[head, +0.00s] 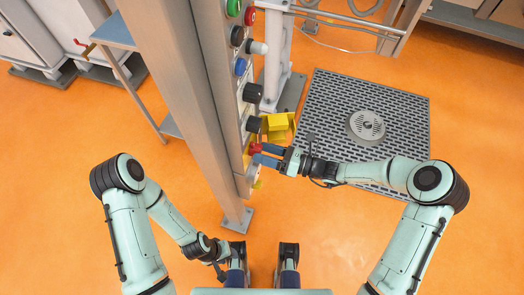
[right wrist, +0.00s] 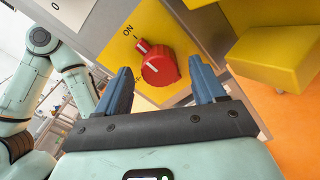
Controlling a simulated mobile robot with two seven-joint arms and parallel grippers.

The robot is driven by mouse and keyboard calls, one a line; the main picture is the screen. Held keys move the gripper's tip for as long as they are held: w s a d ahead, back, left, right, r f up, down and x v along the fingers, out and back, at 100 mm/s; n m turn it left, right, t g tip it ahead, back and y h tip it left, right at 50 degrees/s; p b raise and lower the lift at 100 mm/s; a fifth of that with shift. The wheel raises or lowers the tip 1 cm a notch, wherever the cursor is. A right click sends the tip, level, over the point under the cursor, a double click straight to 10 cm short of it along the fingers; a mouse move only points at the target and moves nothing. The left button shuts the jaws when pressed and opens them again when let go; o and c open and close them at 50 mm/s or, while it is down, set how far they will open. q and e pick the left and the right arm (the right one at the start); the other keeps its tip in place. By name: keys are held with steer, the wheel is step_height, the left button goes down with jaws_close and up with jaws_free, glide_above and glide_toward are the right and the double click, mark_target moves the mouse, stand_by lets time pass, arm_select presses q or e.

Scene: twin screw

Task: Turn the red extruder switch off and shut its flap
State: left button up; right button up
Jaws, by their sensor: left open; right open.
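The red switch (right wrist: 162,70) sits on a yellow plate (right wrist: 120,45) in the right wrist view. Its white-lined pointer is turned toward the ON mark at upper left. In the head view the red switch (head: 255,149) is low on the column's panel. The yellow flap (right wrist: 282,52) stands open to the right of the switch; it also shows in the head view (head: 278,126). My right gripper (head: 262,155) is open, its blue fingers on either side of the switch in the right wrist view (right wrist: 160,66); contact cannot be told. My left gripper (head: 224,268) is open and low, away from the panel.
The grey column (head: 190,85) carries a panel with several buttons and black knobs (head: 252,93) above the switch. A dark floor grating (head: 335,110) lies to the right. A blue-topped table (head: 112,32) stands at upper left. Orange floor is clear at left.

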steer(key=shift+w+a, duration=0.25)
steer(key=shift+a, duration=0.45)
steer(key=c, duration=1.1)
steer(key=shift+o, duration=0.2)
steer(key=shift+n, duration=0.3)
arm_select(q)
steer(key=shift+t, duration=0.5)
steer(key=shift+w+a+f+b, duration=0.25)
steer(key=shift+w+f+b, duration=0.5)
steer(key=shift+f+b, duration=0.2)
steer(key=shift+w+a+f+b, duration=0.2)
steer(key=shift+w+f+b, duration=0.55)
steer(key=shift+f+b, duration=0.15)
arm_select(e)
steer(key=shift+f+n, duration=0.1)
steer(key=shift+n, duration=8.6)
